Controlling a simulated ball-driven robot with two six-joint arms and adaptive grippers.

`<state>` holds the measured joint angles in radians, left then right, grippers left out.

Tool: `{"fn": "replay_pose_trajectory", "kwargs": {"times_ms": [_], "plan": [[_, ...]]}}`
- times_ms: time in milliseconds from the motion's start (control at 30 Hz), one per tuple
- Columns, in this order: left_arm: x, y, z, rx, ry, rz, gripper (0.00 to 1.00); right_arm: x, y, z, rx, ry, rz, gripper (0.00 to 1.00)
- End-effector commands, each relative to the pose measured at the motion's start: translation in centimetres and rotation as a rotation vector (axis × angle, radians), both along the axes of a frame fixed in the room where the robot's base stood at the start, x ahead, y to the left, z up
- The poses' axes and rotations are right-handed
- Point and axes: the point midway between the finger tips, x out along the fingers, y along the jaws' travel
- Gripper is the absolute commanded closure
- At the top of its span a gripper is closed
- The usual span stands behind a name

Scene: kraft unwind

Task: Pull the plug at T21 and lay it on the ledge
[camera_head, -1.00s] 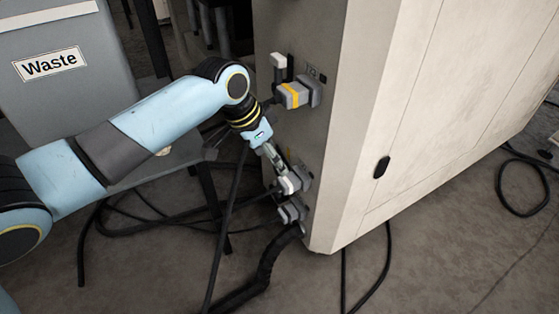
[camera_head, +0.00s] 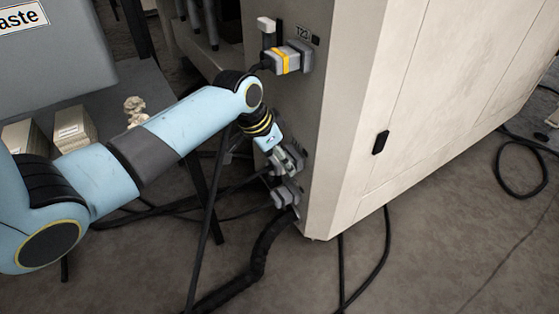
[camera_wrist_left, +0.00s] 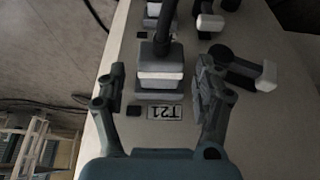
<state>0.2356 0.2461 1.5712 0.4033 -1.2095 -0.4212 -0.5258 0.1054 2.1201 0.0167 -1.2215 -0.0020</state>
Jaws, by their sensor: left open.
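The T21 plug (camera_wrist_left: 160,72) is grey with a white band and sits in its socket on the cabinet side, its dark cable running upward in the left wrist view. The upside-down T21 label (camera_wrist_left: 165,112) is just below it there. My left gripper (camera_wrist_left: 157,80) is open, with one finger on each side of the plug and gaps visible on both sides. In the head view my left gripper (camera_head: 279,150) is at the middle plug (camera_head: 291,161) and partly covers it. No surface is clearly identifiable as the ledge. My right gripper is not seen.
A plug with a yellow band (camera_head: 283,60) is above, and another grey plug (camera_head: 285,194) is close below. A white-tipped lever (camera_wrist_left: 266,76) stands beside my finger. Cables hang near the cabinet (camera_head: 350,130). A grey surface at left bears boxes and a figurine (camera_head: 135,108).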

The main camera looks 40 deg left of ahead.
Motion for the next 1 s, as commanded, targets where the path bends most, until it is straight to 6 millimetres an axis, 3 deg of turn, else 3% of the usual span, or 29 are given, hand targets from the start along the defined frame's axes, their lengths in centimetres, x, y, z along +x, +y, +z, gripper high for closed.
{"fn": "replay_pose_trajectory", "kwargs": {"times_ms": [267, 733, 767, 1000], "plan": [[0.08, -0.02, -0.03, 0.0, -0.001, 0.0, 0.31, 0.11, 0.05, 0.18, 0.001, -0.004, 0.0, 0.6], [0.04, -0.02, -0.06, 0.0, 0.0, 0.0, 0.92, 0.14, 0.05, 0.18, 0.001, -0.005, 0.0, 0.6], [0.04, -0.02, -0.06, 0.0, 0.0, 0.0, 0.61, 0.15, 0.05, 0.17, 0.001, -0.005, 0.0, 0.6], [0.03, -0.01, -0.06, 0.0, 0.0, 0.0, 0.92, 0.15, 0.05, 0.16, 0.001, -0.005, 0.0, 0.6]]}}
